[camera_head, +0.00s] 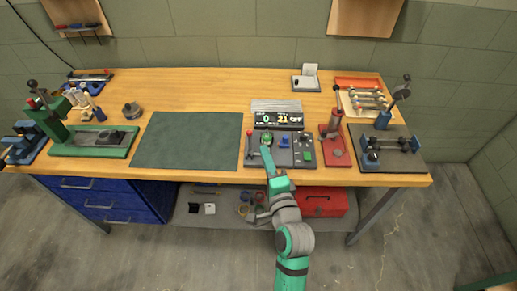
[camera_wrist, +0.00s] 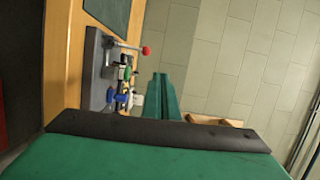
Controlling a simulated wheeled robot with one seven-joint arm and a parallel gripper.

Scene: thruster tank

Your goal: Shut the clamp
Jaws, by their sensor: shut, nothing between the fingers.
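The clamp looks to be the grey lever with a red ball knob (camera_head: 249,133) at the left of the grey test panel (camera_head: 283,162). In the wrist view the red-knobbed lever (camera_wrist: 130,46) stands out from the panel, away from the bench top. My gripper (camera_head: 265,152) is over the front left part of the panel, just right of the lever in the head view. Its green fingers (camera_wrist: 163,86) are together and empty in the wrist view, apart from the lever. A green round part (camera_head: 267,141) sits close to the fingertips. The clamp's foot is hard to make out.
A display (camera_head: 279,119) stands behind the panel. A red-based press (camera_head: 334,143) and a grey-based fixture (camera_head: 388,152) stand to the right. A dark green mat (camera_head: 188,140) lies clear to the left. The bench's front edge (camera_head: 230,179) runs under my arm.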

